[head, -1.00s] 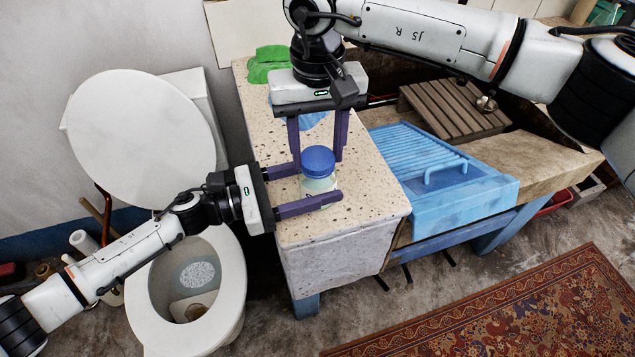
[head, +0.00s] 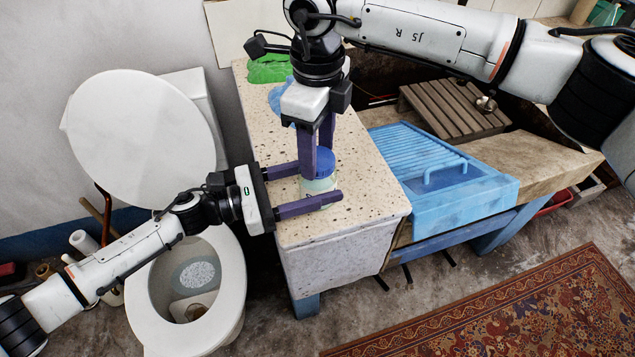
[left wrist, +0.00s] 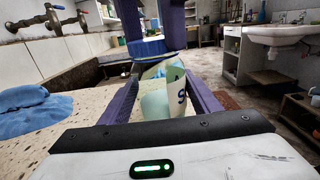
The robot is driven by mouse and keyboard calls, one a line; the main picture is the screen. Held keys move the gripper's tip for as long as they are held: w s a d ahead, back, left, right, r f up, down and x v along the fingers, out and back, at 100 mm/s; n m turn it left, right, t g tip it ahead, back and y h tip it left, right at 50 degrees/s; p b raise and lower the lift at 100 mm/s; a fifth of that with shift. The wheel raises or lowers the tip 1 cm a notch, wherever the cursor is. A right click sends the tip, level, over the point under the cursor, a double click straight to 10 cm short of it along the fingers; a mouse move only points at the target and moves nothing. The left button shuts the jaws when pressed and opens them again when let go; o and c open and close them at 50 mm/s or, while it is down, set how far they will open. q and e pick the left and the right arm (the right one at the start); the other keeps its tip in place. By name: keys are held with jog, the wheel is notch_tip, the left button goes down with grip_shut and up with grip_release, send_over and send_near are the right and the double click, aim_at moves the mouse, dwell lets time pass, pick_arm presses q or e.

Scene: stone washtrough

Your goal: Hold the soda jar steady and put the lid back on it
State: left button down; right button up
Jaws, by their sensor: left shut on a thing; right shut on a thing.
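The soda jar (head: 319,186), pale and translucent, stands upright near the front of the speckled stone top (head: 365,190). My left gripper (head: 322,182) reaches in from the left and is shut on the jar, one finger on each side. My right gripper (head: 316,158) points down from above and is shut on the lid. The left wrist view shows the lid (left wrist: 150,47) between the right fingers, over the labelled jar (left wrist: 155,104).
A blue cloth (head: 281,96) and a green cloth (head: 268,69) lie behind my right gripper. A blue ribbed washboard (head: 440,165) is to the right, with a wooden slatted rack (head: 455,108) behind it. A toilet (head: 238,290) stands left, below my left arm.

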jog(key=m, duration=1.4)
jog(key=o, duration=1.2)
jog(key=shift+o, duration=0.2)
notch_tip(320, 180, up, 12)
